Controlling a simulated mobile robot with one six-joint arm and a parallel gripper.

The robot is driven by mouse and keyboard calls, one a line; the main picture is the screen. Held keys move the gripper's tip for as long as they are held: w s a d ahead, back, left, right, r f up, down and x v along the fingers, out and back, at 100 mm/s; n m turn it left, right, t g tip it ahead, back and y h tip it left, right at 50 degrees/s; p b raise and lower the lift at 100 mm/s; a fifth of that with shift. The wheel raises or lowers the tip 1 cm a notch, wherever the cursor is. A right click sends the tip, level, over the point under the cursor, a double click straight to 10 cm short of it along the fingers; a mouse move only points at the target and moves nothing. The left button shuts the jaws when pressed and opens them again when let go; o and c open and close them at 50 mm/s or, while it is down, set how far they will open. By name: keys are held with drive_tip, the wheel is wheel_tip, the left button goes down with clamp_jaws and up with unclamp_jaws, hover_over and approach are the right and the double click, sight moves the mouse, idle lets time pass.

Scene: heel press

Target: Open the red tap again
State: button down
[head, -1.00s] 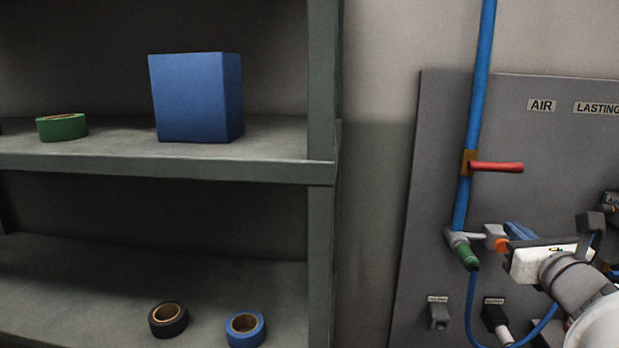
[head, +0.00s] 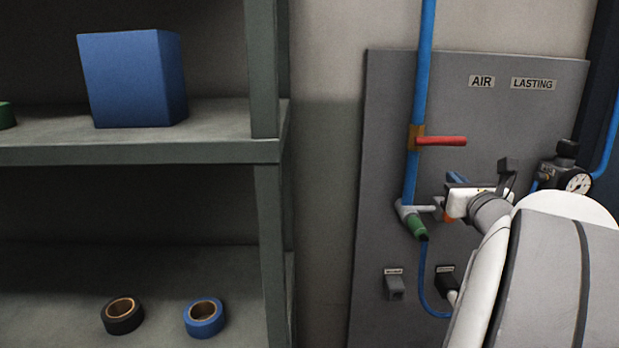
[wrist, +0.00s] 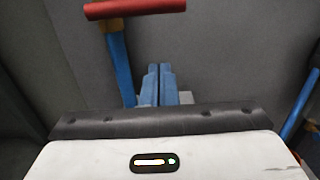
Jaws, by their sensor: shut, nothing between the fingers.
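The red tap (head: 441,141) is a red lever on a brass-coloured body on the vertical blue pipe (head: 424,60). The lever points sideways to the right, across the pipe. In the wrist view the red lever (wrist: 135,8) lies at the top edge, beyond my fingertips. My gripper (head: 457,177) is below the lever in the head view, apart from it. In the wrist view the blue fingers (wrist: 159,72) are together with nothing between them. Part of the fittings behind the gripper is hidden.
A green-sleeved coupling (head: 416,228) with a blue hose hangs below the tap. A pressure gauge (head: 577,183) is at right on the grey panel (head: 385,150). A shelf with a blue box (head: 135,80) and tape rolls stands at left.

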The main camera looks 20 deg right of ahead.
sight(440, 141)
drive_tip(key=w+r, duration=0.1)
drive_tip(key=r+p, duration=0.1)
drive_tip(key=w+r, duration=0.1)
drive_tip(key=r, duration=0.1)
drive_tip(key=shift+w+d, duration=0.35)
drive_tip(key=shift+a, duration=0.1)
drive_tip(key=shift+s+d+r+n, duration=0.1)
drive_tip(key=shift+d+r+n, duration=0.1)
drive_tip(key=shift+n, duration=0.2)
